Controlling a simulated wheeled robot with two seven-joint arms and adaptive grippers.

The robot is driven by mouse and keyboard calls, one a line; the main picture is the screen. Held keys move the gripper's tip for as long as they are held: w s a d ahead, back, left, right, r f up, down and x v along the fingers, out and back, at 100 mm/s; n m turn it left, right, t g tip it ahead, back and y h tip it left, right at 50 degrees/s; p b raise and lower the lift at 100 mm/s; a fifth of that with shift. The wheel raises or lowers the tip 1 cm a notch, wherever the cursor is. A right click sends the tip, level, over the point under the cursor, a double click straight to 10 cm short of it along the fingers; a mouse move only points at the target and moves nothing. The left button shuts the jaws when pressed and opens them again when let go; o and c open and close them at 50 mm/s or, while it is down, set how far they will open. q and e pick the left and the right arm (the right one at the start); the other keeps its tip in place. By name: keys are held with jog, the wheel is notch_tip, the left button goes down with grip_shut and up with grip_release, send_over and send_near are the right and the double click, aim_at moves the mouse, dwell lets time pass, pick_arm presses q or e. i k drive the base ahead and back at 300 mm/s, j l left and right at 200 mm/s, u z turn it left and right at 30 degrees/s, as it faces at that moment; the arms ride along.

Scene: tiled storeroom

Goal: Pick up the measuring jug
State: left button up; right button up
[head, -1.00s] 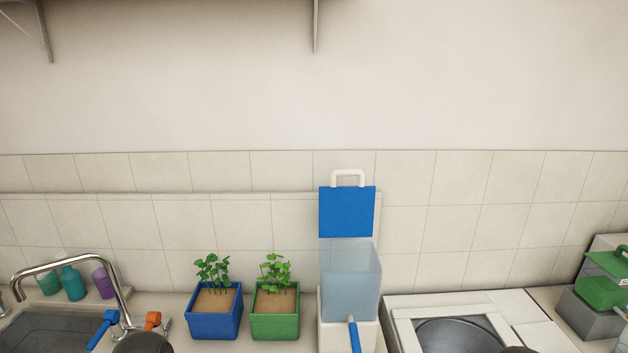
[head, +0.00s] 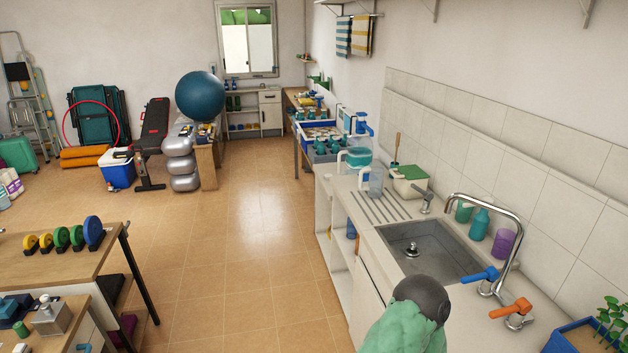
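A clear, bluish jug-like vessel (head: 376,181), which looks like the measuring jug, stands on the counter at the far end of the ribbed drainboard. It is small in view, and I cannot make out any markings on it. A teal container with a white handle (head: 357,157) stands just behind it. Neither of my grippers is in view.
The sink (head: 430,250) and its tap (head: 508,232) lie between me and the vessel. A green-lidded box (head: 410,183) stands close to the vessel's right. A workbench (head: 60,255) stands at left. The tiled floor (head: 235,265) between is clear.

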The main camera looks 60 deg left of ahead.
aim_at(375, 170)
jog(key=u, duration=1.7)
jog(key=i+j+u, duration=0.2)
jog(key=i, duration=0.15)
jog(key=i+j+u, duration=0.25)
jog(key=i+j, duration=0.15)
jog(key=i, duration=0.45)
jog(key=i+j+u, duration=0.1)
jog(key=i, duration=0.55)
jog(key=i+j, duration=0.15)
jog(key=i, duration=0.5)
